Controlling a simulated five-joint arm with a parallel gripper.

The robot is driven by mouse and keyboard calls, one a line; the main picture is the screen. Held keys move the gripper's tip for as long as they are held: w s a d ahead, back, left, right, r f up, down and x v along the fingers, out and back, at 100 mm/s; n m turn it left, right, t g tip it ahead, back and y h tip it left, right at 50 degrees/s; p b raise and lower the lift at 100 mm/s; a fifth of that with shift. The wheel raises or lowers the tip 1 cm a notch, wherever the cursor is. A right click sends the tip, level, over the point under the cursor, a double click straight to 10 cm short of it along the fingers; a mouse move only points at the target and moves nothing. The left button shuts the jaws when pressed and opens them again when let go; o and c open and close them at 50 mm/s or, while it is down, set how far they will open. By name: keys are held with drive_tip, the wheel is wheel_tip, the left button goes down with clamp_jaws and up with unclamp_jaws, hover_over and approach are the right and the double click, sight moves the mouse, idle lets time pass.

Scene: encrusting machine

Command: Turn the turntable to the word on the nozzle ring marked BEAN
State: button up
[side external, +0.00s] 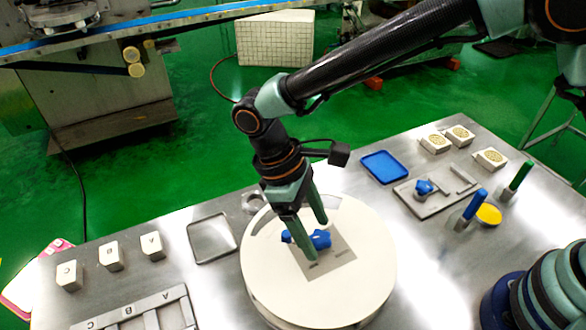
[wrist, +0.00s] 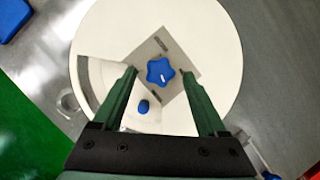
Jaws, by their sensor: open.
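The turntable (side external: 365,285) is a large round cream disc on the steel table; it fills the middle of the wrist view (wrist: 215,50). A grey square plate (side external: 343,262) lies at its centre under a blue star-shaped knob (side external: 321,240), which also shows in the wrist view (wrist: 161,72). A small blue peg (wrist: 143,107) stands beside the knob. My gripper (side external: 316,241) is open, pointing down over the knob, its fingertips apart on either side of it in the wrist view (wrist: 159,73). A pale arc-shaped band (wrist: 93,80) lies near the disc's edge. I cannot read any word on it.
White blocks lettered A (side external: 152,246), B (side external: 110,256) and C (side external: 69,275) stand left, near a slotted grey rack (side external: 150,308) and an empty metal tray (side external: 212,239).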

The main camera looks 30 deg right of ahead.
drive_tip(key=shift+c, duration=0.3)
clamp_jaws()
drive_tip(key=shift+a, duration=0.1)
idle(1.1)
